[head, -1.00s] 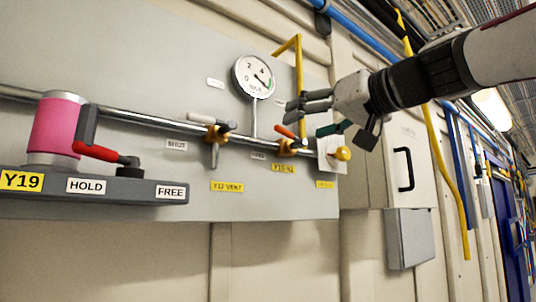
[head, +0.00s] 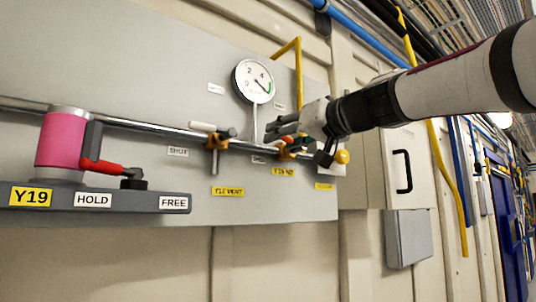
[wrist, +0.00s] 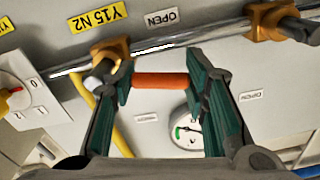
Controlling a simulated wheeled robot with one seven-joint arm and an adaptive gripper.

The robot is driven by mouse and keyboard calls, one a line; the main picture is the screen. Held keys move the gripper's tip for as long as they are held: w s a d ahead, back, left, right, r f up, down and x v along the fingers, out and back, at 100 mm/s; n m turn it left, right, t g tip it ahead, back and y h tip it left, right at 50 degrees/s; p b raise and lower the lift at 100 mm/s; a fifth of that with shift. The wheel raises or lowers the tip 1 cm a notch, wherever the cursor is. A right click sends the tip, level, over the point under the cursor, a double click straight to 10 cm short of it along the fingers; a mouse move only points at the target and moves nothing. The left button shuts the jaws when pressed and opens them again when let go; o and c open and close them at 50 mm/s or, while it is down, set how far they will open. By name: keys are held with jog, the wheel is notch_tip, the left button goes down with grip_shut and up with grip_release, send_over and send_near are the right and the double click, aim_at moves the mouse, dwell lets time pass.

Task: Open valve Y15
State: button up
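Valve Y15 is a brass valve body on the steel pipe, with the yellow label Y15 N2 (head: 283,171) below it. The label also shows in the wrist view (wrist: 98,32), beside the brass body (wrist: 110,58). Its orange handle (wrist: 160,80) runs crosswise between my two fingers. My gripper (wrist: 164,84) is open around the handle, with dark green pads at both ends of it. I cannot tell if a pad touches it. In the head view my gripper (head: 284,130) is at the valve and hides part of the handle.
Valve Y12 VENT (head: 217,140) with a white handle is to the left on the same pipe. A pressure gauge (head: 254,81) stands above the pipe. A yellow knob (head: 342,157) is close on the right. The Y19 unit (head: 62,145) juts out at far left.

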grip_shut()
jog(key=f+n+b, duration=0.1)
jog(key=b, duration=0.2)
jog(key=shift+w+n+b, duration=0.1)
jog(key=shift+n+b, duration=0.2)
jog(key=b, duration=0.1)
jog(key=n+b, duration=0.1)
jog(key=shift+f+b, duration=0.25)
jog(key=shift+b, duration=0.15)
jog(key=shift+n, duration=0.3)
jog(key=o, duration=0.9)
grip_release()
jog(key=shift+s, duration=0.2)
jog(key=v, duration=1.2)
